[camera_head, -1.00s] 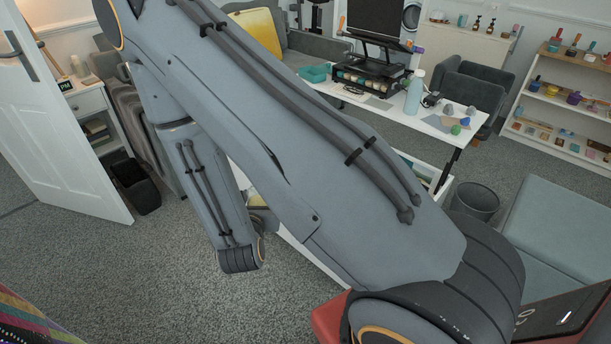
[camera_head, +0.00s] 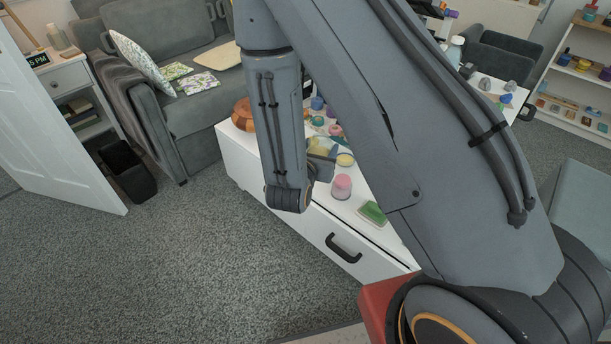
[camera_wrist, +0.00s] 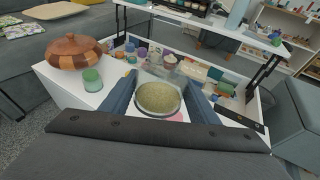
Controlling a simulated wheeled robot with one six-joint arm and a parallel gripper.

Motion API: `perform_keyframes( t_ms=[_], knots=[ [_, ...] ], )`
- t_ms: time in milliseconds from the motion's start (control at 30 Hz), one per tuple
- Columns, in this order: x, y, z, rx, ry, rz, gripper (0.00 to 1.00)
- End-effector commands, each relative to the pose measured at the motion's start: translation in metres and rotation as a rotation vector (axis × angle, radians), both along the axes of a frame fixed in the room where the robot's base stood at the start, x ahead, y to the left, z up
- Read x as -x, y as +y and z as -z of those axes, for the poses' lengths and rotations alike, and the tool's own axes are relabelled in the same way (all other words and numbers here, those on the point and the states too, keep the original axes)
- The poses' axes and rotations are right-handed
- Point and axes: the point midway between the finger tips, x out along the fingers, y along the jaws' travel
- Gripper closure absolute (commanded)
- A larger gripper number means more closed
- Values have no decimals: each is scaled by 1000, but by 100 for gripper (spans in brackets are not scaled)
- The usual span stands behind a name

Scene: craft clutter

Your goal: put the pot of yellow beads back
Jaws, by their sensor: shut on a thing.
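The pot of yellow beads (camera_wrist: 158,97) is in the middle of the wrist view, round and open-topped, filled with dull yellow beads. My gripper (camera_wrist: 160,101) is shut on it, with one blue-grey finger on each side. The pot is over the white cabinet top (camera_wrist: 62,82), and whether it touches the top cannot be told. In the head view my arm hides most of the gripper. A small round yellow-topped thing (camera_head: 345,160) shows beside my arm there; I cannot tell whether it is the held pot.
A lidded wooden bowl (camera_wrist: 74,52) and a green jar (camera_wrist: 92,80) stand on the cabinet's left. A pink jar (camera_head: 341,187) and a green block (camera_head: 373,212) are near its front edge. Several small pots crowd behind the held pot. A grey sofa (camera_head: 200,112) stands behind.

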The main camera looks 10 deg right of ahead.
Motion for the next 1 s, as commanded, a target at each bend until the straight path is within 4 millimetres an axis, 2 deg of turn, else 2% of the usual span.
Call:
perform_keyframes(
  t_ms=[33, 100, 1000],
  knots=[
    [-10, 0, 10, 0, -8, 8, 69],
    [-18, 0, 16, 4, -13, 16, 69],
    [-117, 0, 83, 52, -80, 132, 69]
  ],
)
